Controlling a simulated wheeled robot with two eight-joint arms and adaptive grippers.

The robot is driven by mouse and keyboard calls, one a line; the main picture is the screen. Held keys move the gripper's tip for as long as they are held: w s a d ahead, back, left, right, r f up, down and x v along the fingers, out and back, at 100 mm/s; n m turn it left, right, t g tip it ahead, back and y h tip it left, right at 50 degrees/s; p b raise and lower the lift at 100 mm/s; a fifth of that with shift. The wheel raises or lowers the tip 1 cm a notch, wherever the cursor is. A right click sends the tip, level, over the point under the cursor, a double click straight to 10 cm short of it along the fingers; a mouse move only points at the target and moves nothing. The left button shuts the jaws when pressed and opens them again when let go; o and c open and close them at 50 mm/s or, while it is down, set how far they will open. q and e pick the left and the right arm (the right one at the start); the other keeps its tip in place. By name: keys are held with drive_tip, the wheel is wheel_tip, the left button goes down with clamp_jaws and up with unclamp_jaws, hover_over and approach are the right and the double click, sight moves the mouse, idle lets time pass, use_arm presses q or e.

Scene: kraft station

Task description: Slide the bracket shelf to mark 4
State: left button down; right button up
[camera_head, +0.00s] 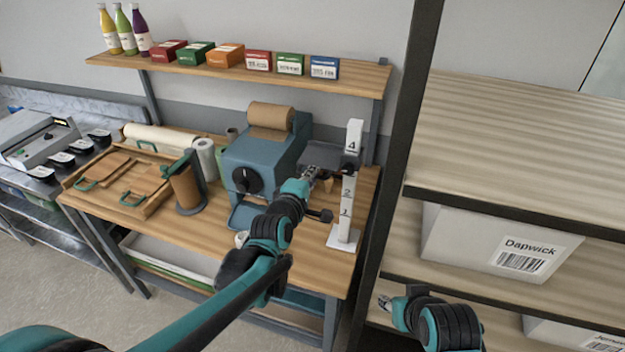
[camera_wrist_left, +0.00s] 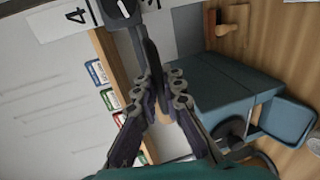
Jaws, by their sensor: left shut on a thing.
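The bracket shelf (camera_head: 328,156) is a dark flat plate on an upright white post (camera_head: 347,205) with printed numbers. I cannot make out the 3. My left gripper (camera_head: 310,176) is at the underside and near edge of the plate. In the left wrist view the left gripper (camera_wrist_left: 164,88) is shut on the shelf's dark edge (camera_wrist_left: 148,50), beside the 4 on the post. My right gripper (camera_head: 384,303) is low at the right, and its fingers are too small to read.
A blue paper dispenser (camera_head: 262,150) with a brown roll stands close left of the post. A wall shelf (camera_head: 350,82) with bottles and boxes runs behind. A dark upright (camera_head: 398,150) and a rack with a white bin (camera_head: 470,240) stand to the right.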

use_arm(q)
drive_tip(key=shift+w+r, duration=0.1)
drive_tip(key=shift+r, duration=0.6)
drive_tip(key=c, duration=1.6)
unclamp_jaws()
drive_tip(key=shift+r, duration=0.1)
drive_tip(key=shift+s, duration=0.2)
drive_tip(key=v, duration=1.1)
drive_tip(key=shift+s, duration=0.35)
drive_tip(key=shift+a, duration=0.15)
